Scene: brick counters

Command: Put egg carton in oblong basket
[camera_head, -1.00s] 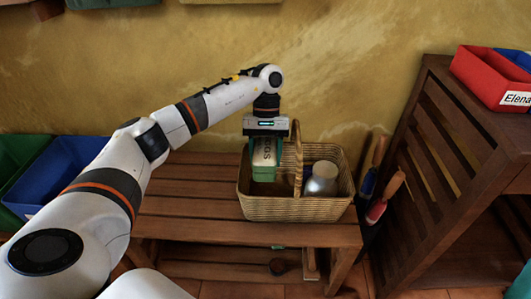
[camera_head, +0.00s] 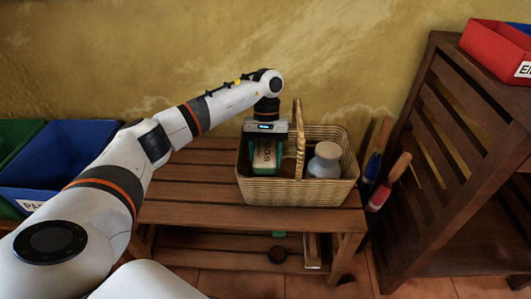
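The oblong wicker basket (camera_head: 300,192) with a tall arched handle stands on the wooden bench. The green egg carton (camera_head: 264,156), with a pale label reading "EGGS", is upright inside the left part of the basket. My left gripper (camera_head: 265,138) is directly above the carton, at its top edge. Its fingers are hidden, so I cannot see whether they still grip the carton. A white and grey jar (camera_head: 325,160) stands in the basket's right part, beyond the handle. My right gripper is not in view.
The slatted wooden bench (camera_head: 190,215) is bare left of the basket. Red-handled and blue-handled tools (camera_head: 378,195) stand just right of it, beside a dark wooden shelf (camera_head: 450,150) with a red bin (camera_head: 495,48). Blue (camera_head: 60,165) and green bins are at left.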

